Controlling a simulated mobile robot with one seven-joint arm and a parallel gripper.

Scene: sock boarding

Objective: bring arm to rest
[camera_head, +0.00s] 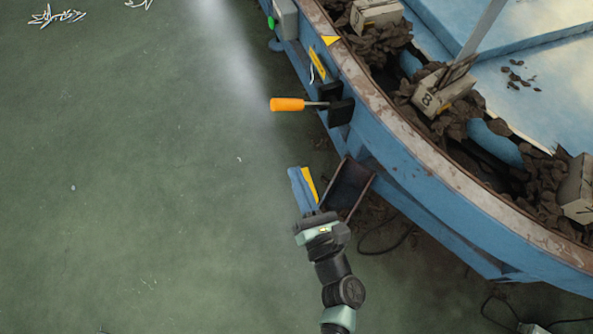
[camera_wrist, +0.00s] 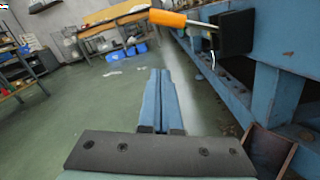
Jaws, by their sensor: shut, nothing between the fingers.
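My gripper (camera_head: 298,174) has blue fingers and is in the lower middle of the head view, beside the blue round machine (camera_head: 390,135). In the wrist view the two blue fingers (camera_wrist: 160,74) lie together, with nothing held between them. My arm reaches up from the bottom edge of the head view. An orange-handled tool (camera_head: 287,104) sticks out to the left from a black block on the machine's side, apart from my fingertips. It also shows at the top of the wrist view (camera_wrist: 167,18).
An open dark bin (camera_head: 348,187) is just right of my gripper, at the machine's side. Numbered boxes (camera_head: 433,92) and brown pieces lie on the machine. The green floor (camera_head: 130,190) to the left is mostly clear. A workbench (camera_wrist: 120,35) stands far back.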

